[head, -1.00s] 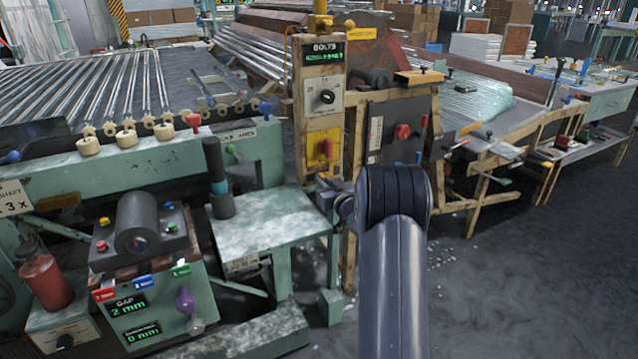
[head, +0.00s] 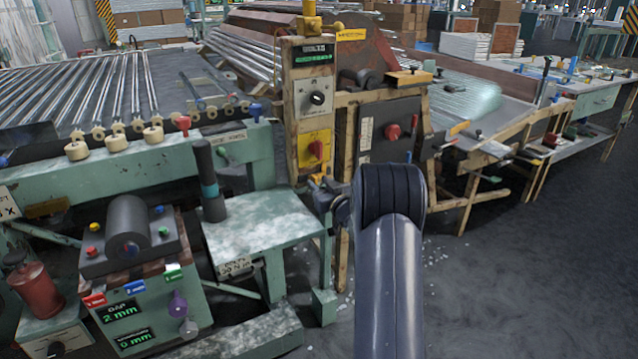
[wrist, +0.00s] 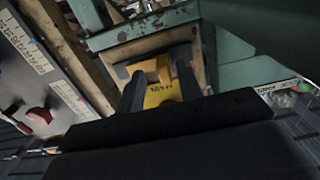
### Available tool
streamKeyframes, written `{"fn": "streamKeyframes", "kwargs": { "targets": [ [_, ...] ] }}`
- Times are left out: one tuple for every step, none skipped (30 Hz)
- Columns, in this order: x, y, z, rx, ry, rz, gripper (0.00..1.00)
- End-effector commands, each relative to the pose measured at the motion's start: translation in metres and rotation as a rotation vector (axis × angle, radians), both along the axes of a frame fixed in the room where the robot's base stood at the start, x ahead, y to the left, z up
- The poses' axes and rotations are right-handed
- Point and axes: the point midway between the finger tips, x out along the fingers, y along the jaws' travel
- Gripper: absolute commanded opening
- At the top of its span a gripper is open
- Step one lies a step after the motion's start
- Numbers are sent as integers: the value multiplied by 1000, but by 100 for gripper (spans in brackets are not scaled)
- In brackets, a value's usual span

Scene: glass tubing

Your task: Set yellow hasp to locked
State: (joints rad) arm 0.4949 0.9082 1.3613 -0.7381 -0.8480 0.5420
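In the head view a small yellow-orange part (head: 322,183) shows low on the post, partly hidden by my arm. My gripper (head: 338,207) is beside the post at that height. In the wrist view my gripper's dark fingers (wrist: 160,80) stand on either side of the hasp. Whether they press on it I cannot tell. The hasp's lock position is not clear.
A wooden post (head: 313,95) carries a dial and a red knob on a yellow plate. A dark panel with a red knob (head: 392,132) stands to its right. A green bench (head: 262,225) is close on the left. The floor (head: 510,270) at right is clear.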

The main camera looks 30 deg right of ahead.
Motion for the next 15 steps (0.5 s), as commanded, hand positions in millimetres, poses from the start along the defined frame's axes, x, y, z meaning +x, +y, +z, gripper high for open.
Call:
{"fn": "streamKeyframes", "kwargs": {
  "targets": [
    [-8, -1, 2, 1, 0, -2, 35],
    [-12, -2, 2, 0, 0, -3, 35],
    [-19, -2, 2, 0, 0, -3, 35],
    [-25, -2, 2, 1, 1, -3, 35],
    [-30, -2, 2, 1, 1, -3, 35],
    [-38, -3, 2, 1, 0, -3, 35],
    [-44, -3, 2, 1, 0, -4, 35],
    [-49, -3, 2, 0, 0, -4, 35],
    [-57, -3, 2, 0, 0, -4, 35],
    [-62, -4, 2, 0, 0, -4, 35],
    [-67, -4, 2, 0, -1, -4, 35],
    [-73, -4, 2, 0, 0, -4, 35],
    [-77, -4, 2, 0, 0, -4, 35],
    [-81, -4, 2, -1, -1, -3, 35],
    [-85, -4, 2, -1, -1, -3, 35]
  ]
}}
